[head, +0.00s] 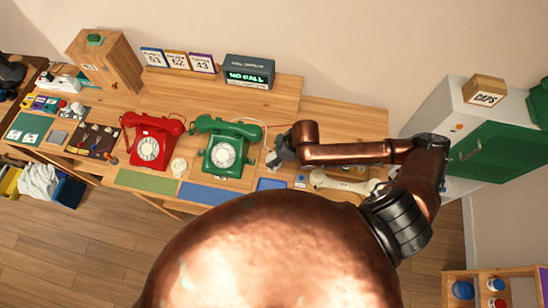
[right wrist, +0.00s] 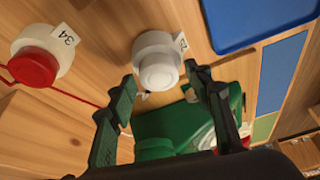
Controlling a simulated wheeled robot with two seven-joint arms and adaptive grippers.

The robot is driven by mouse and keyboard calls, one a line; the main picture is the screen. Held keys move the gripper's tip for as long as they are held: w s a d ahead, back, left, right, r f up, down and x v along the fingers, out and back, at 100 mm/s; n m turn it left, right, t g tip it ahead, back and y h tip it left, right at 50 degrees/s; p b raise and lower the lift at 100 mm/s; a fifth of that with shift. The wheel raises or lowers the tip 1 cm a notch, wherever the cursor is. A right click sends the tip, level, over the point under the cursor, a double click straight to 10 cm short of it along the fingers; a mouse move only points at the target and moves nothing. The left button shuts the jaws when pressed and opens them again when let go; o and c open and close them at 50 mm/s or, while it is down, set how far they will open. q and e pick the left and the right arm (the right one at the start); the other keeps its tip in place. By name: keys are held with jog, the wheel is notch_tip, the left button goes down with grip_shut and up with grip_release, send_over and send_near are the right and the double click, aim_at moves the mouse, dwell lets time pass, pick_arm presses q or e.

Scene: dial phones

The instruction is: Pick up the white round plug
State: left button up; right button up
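The white round plug (right wrist: 158,60) stands on the wooden desk in the right wrist view, with a small number tag at its side. My right gripper (right wrist: 160,76) is open, with one dark finger on each side of the plug's near end. I cannot tell whether either finger touches it. In the head view my right gripper (head: 279,152) is low over the desk, just right of the green phone (head: 222,152), and the plug cannot be made out there. A second white plug with a red top (right wrist: 38,62), tagged 34, stands to the left in the wrist view. My left gripper is not in view.
A red dial phone (head: 150,147) stands left of the green one. A blue tray (right wrist: 245,18) lies close to the plug. A white handset-like thing (head: 340,184) lies under my right forearm. A display box (head: 249,72) stands on the rear shelf.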

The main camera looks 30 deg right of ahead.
jog(key=c, duration=0.9)
jog(key=shift+o, duration=0.2)
jog(key=shift+r, duration=0.1)
